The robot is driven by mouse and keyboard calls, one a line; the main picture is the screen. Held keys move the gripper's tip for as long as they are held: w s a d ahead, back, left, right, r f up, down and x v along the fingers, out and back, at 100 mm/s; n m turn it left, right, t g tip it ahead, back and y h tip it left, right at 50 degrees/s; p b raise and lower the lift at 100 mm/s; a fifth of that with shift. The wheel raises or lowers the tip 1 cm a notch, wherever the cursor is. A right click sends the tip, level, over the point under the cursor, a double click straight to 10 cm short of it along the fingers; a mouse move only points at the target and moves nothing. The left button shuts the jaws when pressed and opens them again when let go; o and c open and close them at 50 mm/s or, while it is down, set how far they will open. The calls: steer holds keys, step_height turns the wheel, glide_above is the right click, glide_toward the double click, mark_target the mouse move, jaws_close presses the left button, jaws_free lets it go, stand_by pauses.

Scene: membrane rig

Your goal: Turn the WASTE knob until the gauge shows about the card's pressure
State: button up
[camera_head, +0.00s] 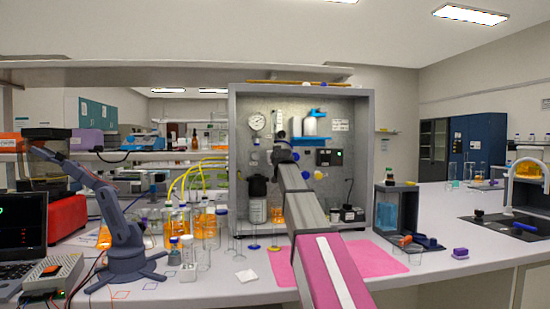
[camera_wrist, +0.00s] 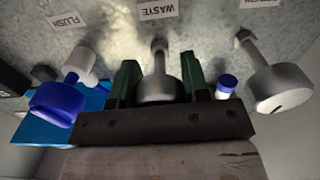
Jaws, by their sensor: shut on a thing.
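The WASTE knob (camera_wrist: 158,90) is a grey knob on a stem below its WASTE label (camera_wrist: 158,10) in the wrist view. My gripper (camera_wrist: 158,86) has its two green fingers on either side of the knob and is shut on it. In the head view my arm reaches to the panel (camera_head: 345,170), and my gripper (camera_head: 284,148) hides the knob there. The round white gauge (camera_head: 257,121) is at the panel's upper left; its needle reading is too small to tell.
In the wrist view, a blue knob (camera_wrist: 58,102) under the FLUSH label (camera_wrist: 67,21) is left of my gripper. A grey knob (camera_wrist: 280,85) is on the right, with a small blue-capped part (camera_wrist: 227,86) between. Glassware (camera_head: 205,222) crowds the bench left of my arm.

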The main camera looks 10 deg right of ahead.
stand_by(0.4)
steer(key=o, duration=0.9)
steer(key=shift+o, duration=0.2)
steer(key=s, duration=1)
steer(key=shift+s, duration=0.4)
stand_by(1.6)
